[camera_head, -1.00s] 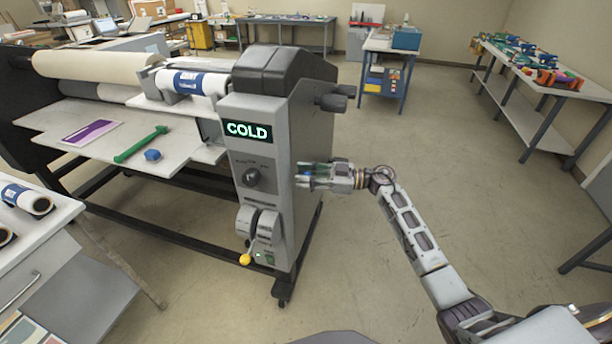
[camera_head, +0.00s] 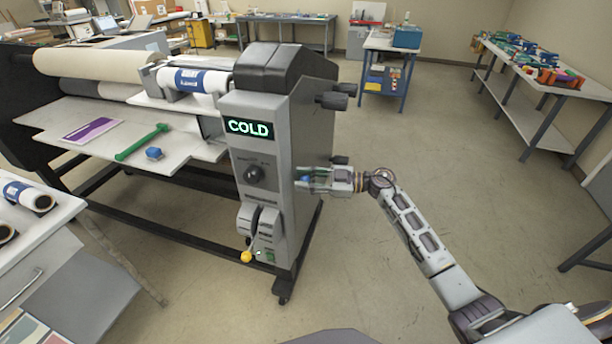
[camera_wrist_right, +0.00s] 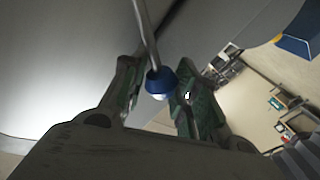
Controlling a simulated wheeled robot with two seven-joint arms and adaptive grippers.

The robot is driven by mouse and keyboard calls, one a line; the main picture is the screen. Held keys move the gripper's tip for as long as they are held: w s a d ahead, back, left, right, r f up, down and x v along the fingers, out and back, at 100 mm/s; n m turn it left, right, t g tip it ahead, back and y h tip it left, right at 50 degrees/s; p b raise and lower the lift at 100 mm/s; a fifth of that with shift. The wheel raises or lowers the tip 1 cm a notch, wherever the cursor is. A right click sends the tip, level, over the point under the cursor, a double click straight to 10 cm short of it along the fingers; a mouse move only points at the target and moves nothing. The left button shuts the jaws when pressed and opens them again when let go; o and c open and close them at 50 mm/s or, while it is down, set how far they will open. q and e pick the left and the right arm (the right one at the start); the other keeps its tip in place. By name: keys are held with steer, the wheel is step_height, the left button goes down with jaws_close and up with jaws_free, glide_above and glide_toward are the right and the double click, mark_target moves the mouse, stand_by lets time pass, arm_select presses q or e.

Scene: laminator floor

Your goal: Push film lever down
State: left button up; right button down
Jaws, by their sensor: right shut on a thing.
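The grey laminator end cabinet (camera_head: 262,200) stands at centre with a lit COLD display (camera_head: 249,128). My right gripper (camera_head: 308,180) is at the cabinet's right side, level with its middle. In the right wrist view, a thin metal lever (camera_wrist_right: 146,35) ends in a blue knob (camera_wrist_right: 160,82). The knob sits between the green-padded fingers of the right gripper (camera_wrist_right: 157,90), which are shut on it. In the head view, the fingers mostly hide this lever. Another lever with a yellow knob (camera_head: 247,257) hangs low on the cabinet front. My left gripper is out of view.
Black knobs (camera_head: 336,101) stick out from the cabinet's right side above my gripper. The laminator's table (camera_head: 60,118) holds a green tool (camera_head: 142,143) and a blue piece (camera_head: 154,153). The floor right of the cabinet (camera_head: 400,150) is open.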

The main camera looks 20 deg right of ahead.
steer(key=f, duration=0.1)
steer(key=s+f+n, duration=0.1)
steer(key=f+n, duration=0.1)
steer(key=shift+s+a+h, duration=0.25)
steer(key=shift+a+h, duration=0.05)
steer(key=shift+a, duration=0.1)
steer(key=shift+s+a+f+n+b, duration=0.1)
steer(key=shift+s+f+n+b, duration=0.1)
steer(key=shift+f+n, duration=0.15)
steer(key=shift+s+a+f+n+b, duration=0.1)
steer(key=shift+f+n+b, duration=0.1)
steer(key=shift+f+n, duration=0.1)
steer(key=shift+s+a+f+n+h+b, duration=0.1)
steer(key=shift+f+n+h+b, duration=0.15)
steer(key=shift+f+n, duration=0.35)
steer(key=shift+s+a+f+n+h+b, duration=0.15)
steer(key=shift+f+n+b, duration=0.15)
steer(key=shift+f, duration=0.35)
steer(key=shift+d+f+n+h+b, duration=0.1)
steer(key=shift+f+n+h+b, duration=0.2)
steer(key=shift+f+n+b, duration=0.95)
steer(key=shift+f+p, duration=0.4)
steer(key=shift+f, duration=0.1)
steer(key=c, duration=1.3)
jaws_free()
steer(key=shift+t, duration=0.4)
steer(key=shift+o, duration=1)
steer(key=shift+r, duration=0.1)
steer(key=shift+w+d, duration=0.1)
steer(key=shift+w, duration=0.1)
